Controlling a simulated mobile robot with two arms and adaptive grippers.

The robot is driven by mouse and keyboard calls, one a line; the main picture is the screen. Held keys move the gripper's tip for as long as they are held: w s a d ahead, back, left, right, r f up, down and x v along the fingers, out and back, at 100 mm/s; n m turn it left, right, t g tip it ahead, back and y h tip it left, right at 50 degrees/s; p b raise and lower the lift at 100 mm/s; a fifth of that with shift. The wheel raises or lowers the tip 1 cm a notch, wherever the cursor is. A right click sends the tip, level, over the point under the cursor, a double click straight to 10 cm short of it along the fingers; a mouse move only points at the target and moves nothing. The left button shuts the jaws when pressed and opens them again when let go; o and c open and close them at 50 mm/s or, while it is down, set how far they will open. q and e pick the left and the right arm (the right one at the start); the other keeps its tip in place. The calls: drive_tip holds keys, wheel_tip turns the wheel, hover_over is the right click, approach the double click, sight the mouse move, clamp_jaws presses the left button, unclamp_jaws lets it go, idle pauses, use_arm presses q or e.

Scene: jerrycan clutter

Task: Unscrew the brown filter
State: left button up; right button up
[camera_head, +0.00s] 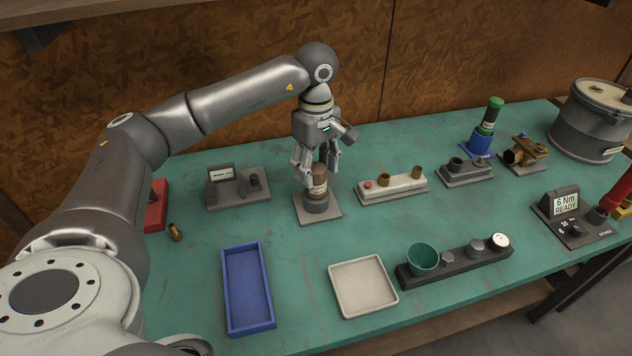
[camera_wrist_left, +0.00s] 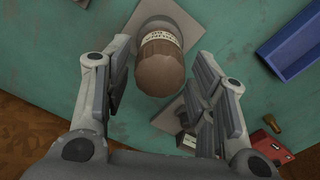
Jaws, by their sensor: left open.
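The brown filter (camera_head: 318,184) stands upright on a dark round base on a grey plate (camera_head: 333,213) at the middle of the table. It has a pale label band. In the left wrist view the brown filter (camera_wrist_left: 161,62) lies between the two fingers, with gaps on both sides. My left gripper (camera_head: 317,170) points down from above, its open fingers on either side of the filter's upper part. In the left wrist view my left gripper (camera_wrist_left: 160,90) is open and empty. My right gripper is not in view.
A blue tray (camera_head: 227,290) and a white tray (camera_head: 335,293) lie in front. A grey fixture (camera_head: 226,202) stands left, a white fixture (camera_head: 368,197) right. A dark rail (camera_head: 432,280) with a green cup (camera_head: 422,258) is at front right. A small brass part (camera_head: 175,232) lies at left.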

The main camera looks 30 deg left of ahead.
use_arm(q)
drive_tip(key=c, duration=0.8)
drive_tip(key=n, duration=0.5)
drive_tip(key=shift+p, duration=0.4)
drive_tip(key=n, duration=0.5)
drive_tip(key=shift+p, duration=0.4)
drive_tip(key=shift+n, duration=0.5)
drive_tip(key=o, duration=0.7)
